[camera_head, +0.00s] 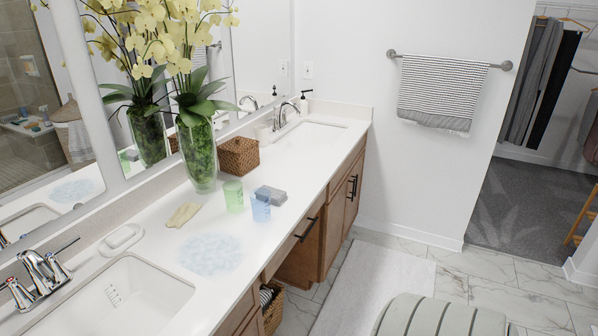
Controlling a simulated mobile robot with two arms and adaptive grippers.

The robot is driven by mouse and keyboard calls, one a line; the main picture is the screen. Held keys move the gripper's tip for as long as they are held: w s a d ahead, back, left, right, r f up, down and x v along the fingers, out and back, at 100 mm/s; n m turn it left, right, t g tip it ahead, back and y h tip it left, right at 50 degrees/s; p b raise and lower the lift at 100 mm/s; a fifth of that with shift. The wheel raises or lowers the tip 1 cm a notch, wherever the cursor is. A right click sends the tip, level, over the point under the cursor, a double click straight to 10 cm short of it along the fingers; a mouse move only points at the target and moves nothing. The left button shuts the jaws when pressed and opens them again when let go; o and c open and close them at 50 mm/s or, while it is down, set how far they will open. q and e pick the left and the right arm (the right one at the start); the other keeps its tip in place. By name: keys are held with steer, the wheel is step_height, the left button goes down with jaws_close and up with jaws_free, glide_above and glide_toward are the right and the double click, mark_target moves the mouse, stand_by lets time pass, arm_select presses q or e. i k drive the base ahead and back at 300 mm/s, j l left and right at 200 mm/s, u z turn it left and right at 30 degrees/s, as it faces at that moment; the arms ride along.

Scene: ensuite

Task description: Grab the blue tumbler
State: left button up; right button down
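The blue tumbler (261,208) stands upright on the white countertop (290,220), near its front edge. It is translucent light blue. A green tumbler (233,196) stands just to its left and slightly behind. A grey box-like item (271,195) sits close behind the blue tumbler on its right. Neither of my grippers shows in the head view.
A glass vase (199,160) with orchids and a wicker box (238,155) stand behind the tumblers. A tan item (184,214), a pale blue round patch (211,254) and a soap dish (121,239) lie left. Sinks (120,300) flank the counter. A striped ottoman (437,316) stands on the floor.

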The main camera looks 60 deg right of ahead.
mark_target(260, 197)
steer(key=z, duration=1.5)
steer(key=i+l+u, duration=0.75)
steer(key=i+l, duration=0.15)
